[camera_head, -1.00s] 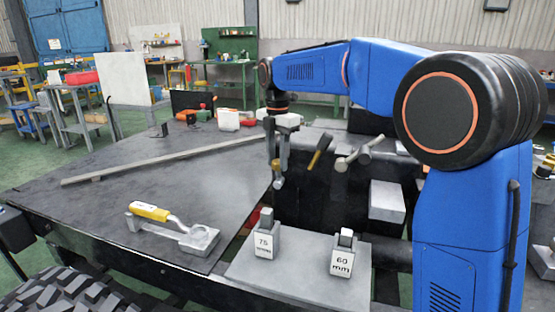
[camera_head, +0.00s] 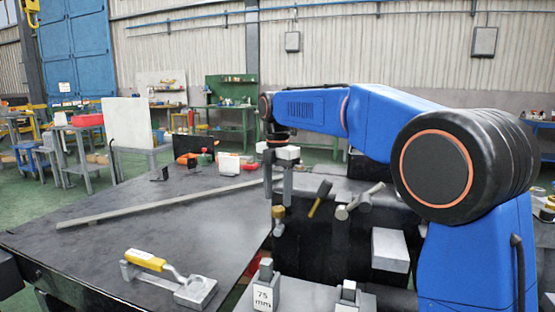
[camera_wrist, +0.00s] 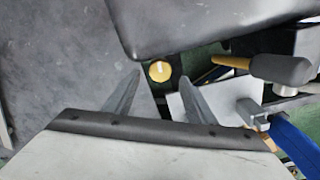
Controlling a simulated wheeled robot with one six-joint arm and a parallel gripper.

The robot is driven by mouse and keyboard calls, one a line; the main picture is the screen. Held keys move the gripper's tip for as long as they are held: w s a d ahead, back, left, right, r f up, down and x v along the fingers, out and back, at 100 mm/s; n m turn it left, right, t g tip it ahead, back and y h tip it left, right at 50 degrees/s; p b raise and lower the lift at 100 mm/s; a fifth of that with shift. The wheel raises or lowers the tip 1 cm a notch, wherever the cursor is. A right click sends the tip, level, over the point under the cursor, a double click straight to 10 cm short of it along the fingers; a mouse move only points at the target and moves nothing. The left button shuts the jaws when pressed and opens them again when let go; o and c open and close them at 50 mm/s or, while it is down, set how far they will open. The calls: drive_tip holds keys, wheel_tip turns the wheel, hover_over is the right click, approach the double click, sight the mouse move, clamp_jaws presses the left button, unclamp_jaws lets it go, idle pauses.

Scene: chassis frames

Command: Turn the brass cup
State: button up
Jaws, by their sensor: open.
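The brass cup (camera_head: 278,213) is a small brass-coloured piece at the dark edge near the middle of the head view. In the wrist view it shows as a round yellow disc (camera_wrist: 160,71) with a small mark on its face. My gripper (camera_head: 278,196) hangs downward just above the cup, fingers apart and empty. In the wrist view my gripper's fingertips (camera_wrist: 160,77) lie on either side of the disc, with a gap to each. What the cup is mounted on is hard to make out.
A hammer-like tool (camera_head: 320,198) and grey rods (camera_head: 358,201) stand just right of my gripper. A yellow-handled clamp (camera_head: 168,277) is on the dark plate (camera_head: 110,240). A block marked 75 mm (camera_head: 265,297) stands in front. A long bar (camera_head: 160,203) lies at the left.

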sight(277, 208)
wheel_tip(277, 208, up, 13)
idle(0.4)
